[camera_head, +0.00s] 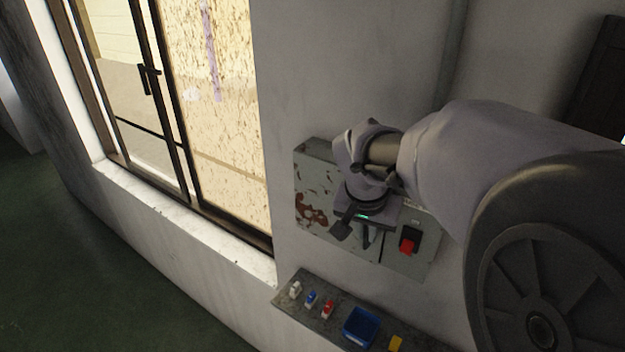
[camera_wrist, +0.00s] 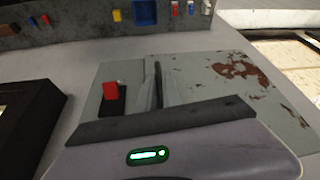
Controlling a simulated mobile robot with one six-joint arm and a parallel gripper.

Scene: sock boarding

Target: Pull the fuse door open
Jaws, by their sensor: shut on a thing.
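The fuse door (camera_head: 312,180) is a grey, rust-patched panel on the wall box, left of a red switch (camera_head: 407,246) on a black base. The door looks about flush with the box. In the wrist view the scene is turned over, with the door (camera_wrist: 215,85) on the right and the red switch (camera_wrist: 111,91) on the left. My gripper (camera_head: 355,233) is at the door's right side, near the seam. Its fingers (camera_wrist: 155,86) are close together in the wrist view, shut on the fuse door's handle, which they mostly hide.
Below the box, a narrow grey shelf (camera_head: 316,322) holds small white, blue and red fuses (camera_head: 327,308), a blue bin (camera_head: 360,327) and a yellow block (camera_head: 395,343). A window (camera_head: 225,130) with a dark frame is on the left. Open space lies before the wall.

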